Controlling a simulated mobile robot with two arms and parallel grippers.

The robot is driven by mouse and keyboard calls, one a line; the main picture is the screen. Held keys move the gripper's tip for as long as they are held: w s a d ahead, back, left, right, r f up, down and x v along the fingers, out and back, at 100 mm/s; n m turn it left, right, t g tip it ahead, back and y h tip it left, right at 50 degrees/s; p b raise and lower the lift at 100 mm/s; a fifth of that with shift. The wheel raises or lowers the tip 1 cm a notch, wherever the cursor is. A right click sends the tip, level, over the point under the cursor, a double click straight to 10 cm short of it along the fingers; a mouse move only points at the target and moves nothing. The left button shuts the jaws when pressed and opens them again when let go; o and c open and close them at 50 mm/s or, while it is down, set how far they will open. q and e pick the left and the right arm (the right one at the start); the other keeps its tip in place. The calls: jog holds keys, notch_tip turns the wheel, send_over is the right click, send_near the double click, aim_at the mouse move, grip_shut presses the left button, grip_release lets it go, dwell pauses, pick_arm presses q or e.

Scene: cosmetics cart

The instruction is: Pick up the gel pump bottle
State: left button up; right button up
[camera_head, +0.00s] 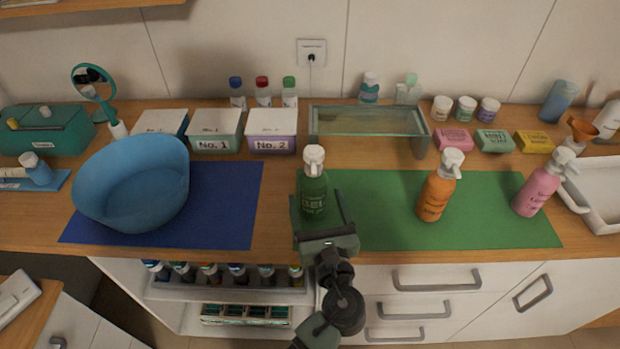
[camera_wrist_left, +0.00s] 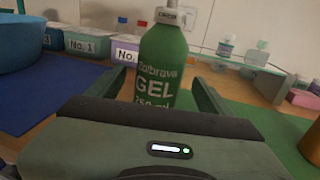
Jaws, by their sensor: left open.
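The gel pump bottle (camera_head: 314,190) is green with a white pump head and stands upright at the left edge of the green mat (camera_head: 385,185). It also shows in the left wrist view (camera_wrist_left: 162,65), where its label reads "GEL". My left gripper (camera_head: 321,212) is open, with one finger on each side of the bottle's body. In the left wrist view the gripper (camera_wrist_left: 160,92) also has its fingers beside the bottle. I cannot tell if they touch it. The bottle's lower part is hidden behind the gripper. My right gripper is not in view.
An orange pump bottle (camera_head: 437,186) and a pink one (camera_head: 541,183) stand to the right on the green mat. A blue basin (camera_head: 133,182) is on the blue mat (camera_head: 226,205) at left. Numbered boxes and a glass shelf (camera_head: 366,120) stand behind.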

pick_arm(q)
jog(key=shift+w+a+r, duration=0.1)
jog(key=shift+w+r, duration=0.05)
jog(key=shift+w, duration=0.3)
jog(key=shift+w+a+r+p, duration=0.15)
jog(key=shift+w+r+p, duration=0.1)
jog(key=shift+w+p, duration=0.3)
jog(key=w, duration=0.4)
jog(key=shift+a+f+p, duration=0.1)
jog(key=shift+a+p, duration=0.3)
jog(key=shift+w+a, duration=0.1)
jog(key=shift+w, duration=0.15)
jog(key=c, duration=1.6)
grip_shut()
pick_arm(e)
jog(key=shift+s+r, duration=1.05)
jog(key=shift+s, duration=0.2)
